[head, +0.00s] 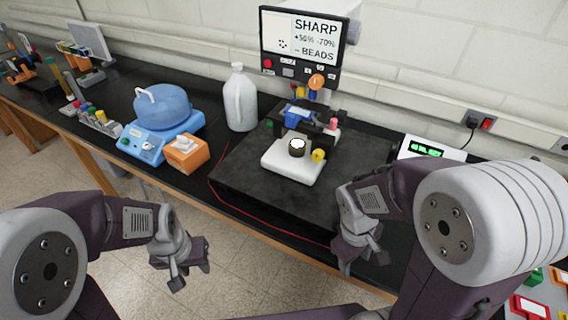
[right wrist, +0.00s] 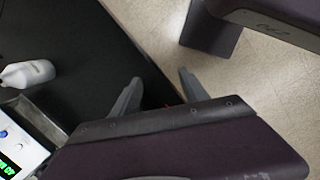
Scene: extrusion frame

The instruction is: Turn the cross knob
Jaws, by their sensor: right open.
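In the head view, a small white device (head: 290,165) stands on the dark bench mat. It carries a black-rimmed round part with a white top (head: 297,147) and a yellow knob (head: 318,155) on its right. I cannot tell for certain which part is the cross knob. My right gripper (head: 363,262) is open and empty, in front of the mat's right part and apart from the device. In the right wrist view, its two fingers (right wrist: 158,92) are spread with nothing between them. My left gripper (head: 190,274) hangs before the bench's front edge, far from the device, its jaw gap unclear.
An orange box (head: 186,154), a blue bath unit (head: 160,110) and a white jug (head: 240,100) stand left of the mat (head: 240,180). A sign box (head: 303,45) stands behind the device. A green-display unit (head: 428,149) is to the right. A red cable runs along the mat's front.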

